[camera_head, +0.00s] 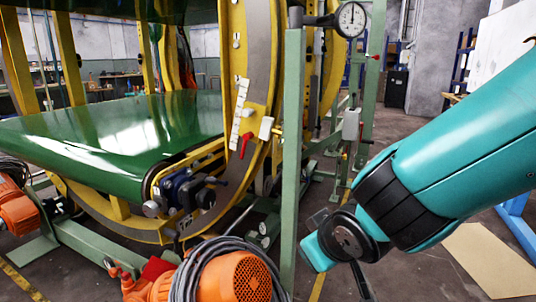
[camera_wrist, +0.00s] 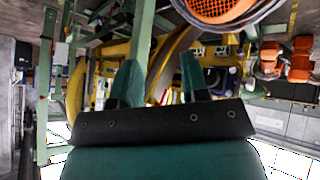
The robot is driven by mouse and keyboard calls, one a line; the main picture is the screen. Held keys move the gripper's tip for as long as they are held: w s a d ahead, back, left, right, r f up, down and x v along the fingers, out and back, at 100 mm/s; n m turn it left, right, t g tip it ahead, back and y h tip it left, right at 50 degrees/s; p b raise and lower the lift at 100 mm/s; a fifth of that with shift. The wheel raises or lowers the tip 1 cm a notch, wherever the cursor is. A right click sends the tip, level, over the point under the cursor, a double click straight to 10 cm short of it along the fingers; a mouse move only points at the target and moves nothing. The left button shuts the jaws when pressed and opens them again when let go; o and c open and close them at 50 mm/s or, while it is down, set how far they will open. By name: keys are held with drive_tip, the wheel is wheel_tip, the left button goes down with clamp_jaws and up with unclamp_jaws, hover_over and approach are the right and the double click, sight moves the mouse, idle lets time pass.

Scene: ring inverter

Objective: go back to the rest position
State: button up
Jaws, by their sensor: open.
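My gripper (camera_wrist: 159,72) shows in the wrist view as two teal fingers standing apart on a dark mounting bar. The gap between them is empty, and the gripper is open. In the head view my teal arm comes in from the right and reaches down to black joints near the lower middle. The gripper's fingers cannot be made out clearly there. The ring inverter (camera_head: 262,62) stands left of my arm, a large yellow ring frame with a green belt bed (camera_head: 120,125). No contact between arm and machine can be made out.
A green post (camera_head: 292,160) with a dial gauge (camera_head: 351,19) stands just left of my arm. An orange motor (camera_head: 236,277) with coiled cable lies at the bottom middle, and it also shows in the wrist view (camera_wrist: 215,8). A tan sheet (camera_head: 490,262) lies on the floor at right.

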drive_tip(key=s+d+g+y+b, duration=0.1)
drive_tip(key=s+d+g+b, duration=0.2)
drive_tip(key=s, duration=0.6)
drive_tip(key=s+d+g+y+b, duration=0.1)
drive_tip(key=s+d+g, duration=0.3)
drive_tip(key=s, duration=0.6)
wheel_tip(320, 180, up, 33)
drive_tip(key=a+g+p, duration=0.1)
drive_tip(key=p, duration=3.1)
drive_tip(key=shift+w+r, duration=0.15)
drive_tip(key=shift+w, duration=0.05)
